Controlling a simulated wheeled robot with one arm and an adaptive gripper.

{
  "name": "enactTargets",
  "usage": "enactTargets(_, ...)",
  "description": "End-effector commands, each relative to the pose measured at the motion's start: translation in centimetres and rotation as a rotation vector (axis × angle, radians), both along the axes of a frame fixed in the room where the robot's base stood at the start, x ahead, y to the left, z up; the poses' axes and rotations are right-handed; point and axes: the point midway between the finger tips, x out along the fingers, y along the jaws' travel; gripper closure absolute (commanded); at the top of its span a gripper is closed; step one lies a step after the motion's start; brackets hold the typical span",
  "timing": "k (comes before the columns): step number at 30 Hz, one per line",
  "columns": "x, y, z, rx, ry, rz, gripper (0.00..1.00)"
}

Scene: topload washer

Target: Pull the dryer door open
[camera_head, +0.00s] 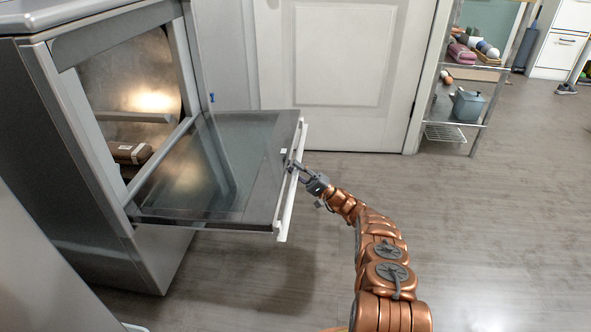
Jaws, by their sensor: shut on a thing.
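The dryer (80,150) stands at the left of the view, a grey box with a lit drum inside. Its door (225,170), dark glass in a grey frame, is hinged at the bottom edge and lies swung down, roughly level. A long pale handle (287,205) runs along the door's outer edge. My gripper (296,165) is shut on the handle, near its middle. The fingertips are small in this view and partly merge with the handle and the door edge.
A brown object (131,152) lies inside the drum. A white door (340,70) is behind the dryer door. A metal shelf cart (462,105) with rolled towels and a grey watering can stands at the back right. The wood floor (500,220) to the right is clear.

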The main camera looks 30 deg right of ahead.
Motion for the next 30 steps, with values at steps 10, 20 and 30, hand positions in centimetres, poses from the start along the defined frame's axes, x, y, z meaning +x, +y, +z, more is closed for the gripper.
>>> enactTargets(10,0.0,0.0,0.1,-0.001,-0.001,0.000,0.48)
enactTargets(20,0.0,-0.1,0.1,0.000,-0.002,-0.001,0.48)
enactTargets(30,0.0,-0.2,1.2,-0.001,-0.005,-0.002,0.48)
